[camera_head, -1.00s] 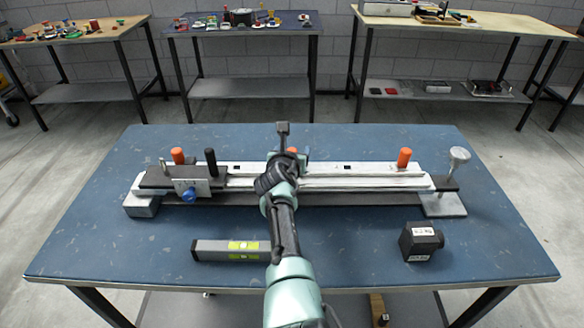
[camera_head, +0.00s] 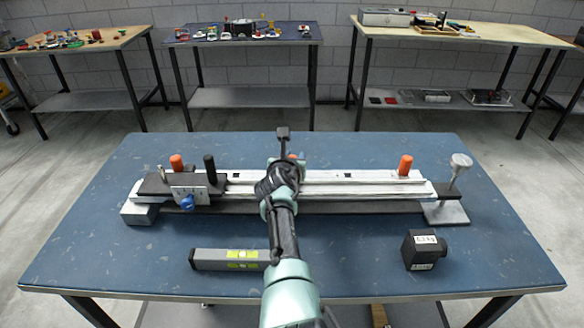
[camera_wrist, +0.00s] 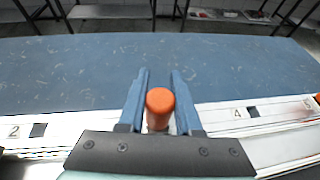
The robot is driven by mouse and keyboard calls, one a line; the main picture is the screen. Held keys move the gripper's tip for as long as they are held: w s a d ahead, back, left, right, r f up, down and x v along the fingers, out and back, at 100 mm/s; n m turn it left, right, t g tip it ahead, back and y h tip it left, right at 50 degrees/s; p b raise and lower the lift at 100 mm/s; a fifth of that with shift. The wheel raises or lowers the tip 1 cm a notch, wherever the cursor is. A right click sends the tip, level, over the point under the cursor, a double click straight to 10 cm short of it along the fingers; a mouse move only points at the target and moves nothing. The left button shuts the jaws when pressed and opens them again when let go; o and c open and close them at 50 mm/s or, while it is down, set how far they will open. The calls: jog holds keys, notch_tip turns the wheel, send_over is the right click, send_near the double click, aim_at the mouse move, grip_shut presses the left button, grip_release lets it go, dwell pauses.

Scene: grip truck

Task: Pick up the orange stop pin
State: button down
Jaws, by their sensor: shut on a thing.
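An orange stop pin (camera_wrist: 160,102) stands upright between my gripper's two blue fingers in the wrist view. My gripper (camera_wrist: 160,78) is shut on it. The pin's lower part is hidden by the dark gripper body, so I cannot tell whether it sits in the rail or just above. In the head view my wrist hides nearly all of this pin. The pale rail (camera_head: 345,183) runs left to right on the blue table; marks 2 and 4 show on either side of my gripper in the wrist view.
Two other orange pins stand on the rail, left (camera_head: 177,163) and right (camera_head: 405,165). A level (camera_head: 226,258) and black weight (camera_head: 423,250) lie in front.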

jog(key=shift+r, duration=0.1)
notch_tip(320, 180, up, 17)
jog(key=p, duration=1.3)
jog(key=shift+r, duration=0.2)
dwell(0.3)
